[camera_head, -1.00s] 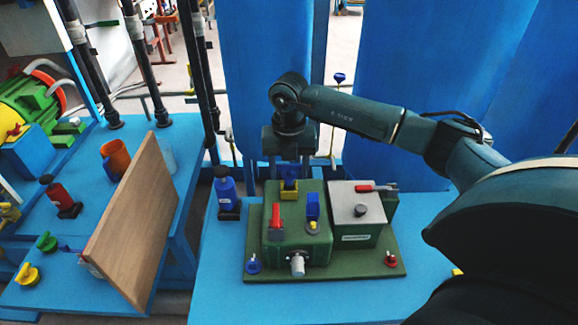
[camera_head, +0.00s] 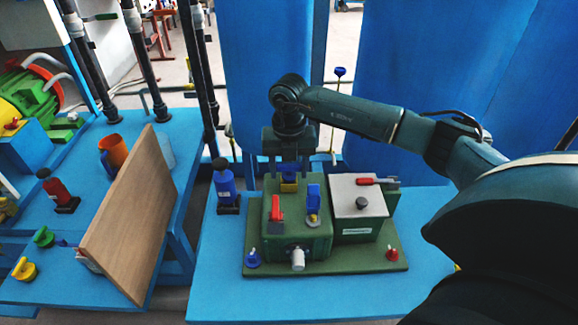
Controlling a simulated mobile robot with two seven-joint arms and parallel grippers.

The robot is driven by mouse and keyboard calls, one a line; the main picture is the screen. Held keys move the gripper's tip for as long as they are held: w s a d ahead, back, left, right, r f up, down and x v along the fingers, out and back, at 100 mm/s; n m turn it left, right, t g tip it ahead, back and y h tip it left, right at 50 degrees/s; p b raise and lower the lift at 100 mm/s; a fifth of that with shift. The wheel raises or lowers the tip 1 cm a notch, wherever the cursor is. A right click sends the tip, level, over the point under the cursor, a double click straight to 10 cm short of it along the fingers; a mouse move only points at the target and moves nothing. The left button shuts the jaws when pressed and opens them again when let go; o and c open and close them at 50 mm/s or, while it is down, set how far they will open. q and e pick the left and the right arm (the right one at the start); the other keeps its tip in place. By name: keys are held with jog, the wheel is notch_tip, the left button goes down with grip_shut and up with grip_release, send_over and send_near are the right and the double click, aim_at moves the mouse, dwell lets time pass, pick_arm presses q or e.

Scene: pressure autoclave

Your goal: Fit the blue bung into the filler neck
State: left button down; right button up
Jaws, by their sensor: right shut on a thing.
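My right gripper (camera_head: 289,173) points down over the back of a green housing (camera_head: 268,235), its fingers on either side of the blue bung (camera_head: 289,167). It is shut on the bung. Just below the bung is a yellow piece (camera_head: 289,187) at the rear edge of the housing, which looks like the filler neck. The fingers and the bung hide most of the neck, and I cannot tell whether the bung is in it or just above it. My left gripper is not in view.
A red lever (camera_head: 276,208) and a blue lever (camera_head: 313,198) stand on the housing near the gripper. A grey-lidded box (camera_head: 357,195) is at right on the same green base. A blue bottle (camera_head: 225,186) stands left. A wooden panel (camera_head: 135,215) leans further left.

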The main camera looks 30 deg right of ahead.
aim_at(289, 165)
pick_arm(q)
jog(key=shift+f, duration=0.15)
pick_arm(e)
jog(key=shift+f, duration=0.3)
jog(key=o, duration=1.1)
notch_tip(289, 165, up, 2)
jog(key=shift+w+r, duration=0.1)
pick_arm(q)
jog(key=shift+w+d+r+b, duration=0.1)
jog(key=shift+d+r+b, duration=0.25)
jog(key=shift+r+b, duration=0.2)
pick_arm(e)
notch_tip(289, 165, up, 11)
